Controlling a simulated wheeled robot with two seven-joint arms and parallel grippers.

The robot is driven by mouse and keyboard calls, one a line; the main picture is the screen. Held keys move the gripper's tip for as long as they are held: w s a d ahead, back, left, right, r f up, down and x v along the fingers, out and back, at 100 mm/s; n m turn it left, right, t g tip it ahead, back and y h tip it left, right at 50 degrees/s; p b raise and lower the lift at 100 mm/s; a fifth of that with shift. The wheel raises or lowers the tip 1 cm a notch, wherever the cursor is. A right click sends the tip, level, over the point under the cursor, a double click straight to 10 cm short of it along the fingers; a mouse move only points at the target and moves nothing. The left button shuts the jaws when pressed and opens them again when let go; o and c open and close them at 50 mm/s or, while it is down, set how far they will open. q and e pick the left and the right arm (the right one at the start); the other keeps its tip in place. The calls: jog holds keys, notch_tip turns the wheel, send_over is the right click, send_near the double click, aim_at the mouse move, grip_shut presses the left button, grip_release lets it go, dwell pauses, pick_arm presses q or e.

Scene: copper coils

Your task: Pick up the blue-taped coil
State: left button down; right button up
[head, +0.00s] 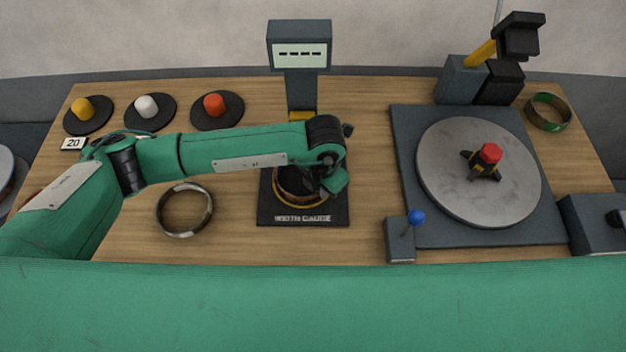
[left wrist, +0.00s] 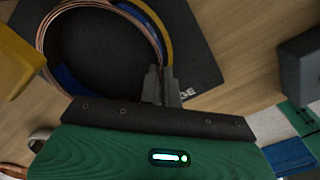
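The blue-taped coil (head: 290,188) is over the black width gauge plate (head: 340,214), partly hidden by my left arm in the head view. The left wrist view shows its copper ring (left wrist: 42,38) with blue tape patches. My left gripper (head: 322,186) points down at the coil's right side. In the left wrist view its two dark fingers (left wrist: 162,86) are close together with the coil's rim between them. Whether the coil is clear of the plate cannot be told. My right gripper is not in view.
Black discs with yellow, white and red knobs stand at the back left. A grey turntable (head: 440,170) is at the right, with a blue-knobbed lever (head: 416,218) before it. A green-taped coil (head: 535,117) lies back right.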

pick_arm(q)
jog(key=shift+r, duration=0.15)
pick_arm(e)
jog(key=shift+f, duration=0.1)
